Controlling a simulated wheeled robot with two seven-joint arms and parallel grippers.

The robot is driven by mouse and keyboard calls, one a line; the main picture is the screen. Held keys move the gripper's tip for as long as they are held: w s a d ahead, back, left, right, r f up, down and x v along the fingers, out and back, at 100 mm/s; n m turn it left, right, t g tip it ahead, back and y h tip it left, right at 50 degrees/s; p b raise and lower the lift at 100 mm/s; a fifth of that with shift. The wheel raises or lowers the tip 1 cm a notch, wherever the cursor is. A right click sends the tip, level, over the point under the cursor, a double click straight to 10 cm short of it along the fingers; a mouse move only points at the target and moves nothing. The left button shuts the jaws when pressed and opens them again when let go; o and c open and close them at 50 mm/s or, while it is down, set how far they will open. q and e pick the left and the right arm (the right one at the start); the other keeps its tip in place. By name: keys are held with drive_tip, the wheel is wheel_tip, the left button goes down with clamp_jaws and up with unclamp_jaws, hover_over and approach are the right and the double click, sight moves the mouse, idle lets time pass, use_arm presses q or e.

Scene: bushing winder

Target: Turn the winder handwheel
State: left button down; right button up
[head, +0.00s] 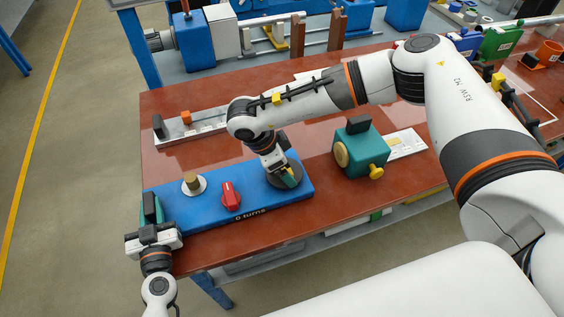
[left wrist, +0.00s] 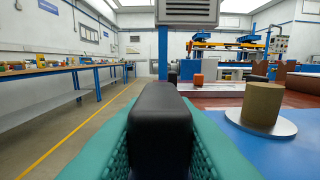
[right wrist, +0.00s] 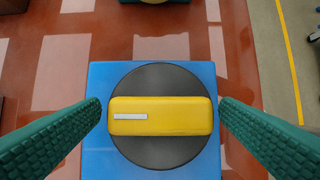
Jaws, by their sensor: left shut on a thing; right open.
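The winder is a blue base (head: 212,212) marked "0 turns" on the red-brown bench. At its right end is the handwheel, a dark disc (right wrist: 160,75) with a yellow grip bar (right wrist: 185,115) across it. In the right wrist view my right gripper (right wrist: 160,104) is open, one green finger beyond each end of the bar, with gaps; in the head view it (head: 284,172) hides much of the disc (head: 293,181). My left gripper (head: 151,208) is shut on a black block (left wrist: 161,125) at the base's left end. A red pointer knob (head: 230,195) sits mid-base.
A brass cylinder (head: 193,181) stands on a pale disc on the base. A teal box (head: 362,150) with yellow knobs is to the right. A grey rail (head: 200,125) with an orange piece lies behind. Bare bench lies between.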

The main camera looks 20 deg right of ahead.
drive_tip(key=c, duration=1)
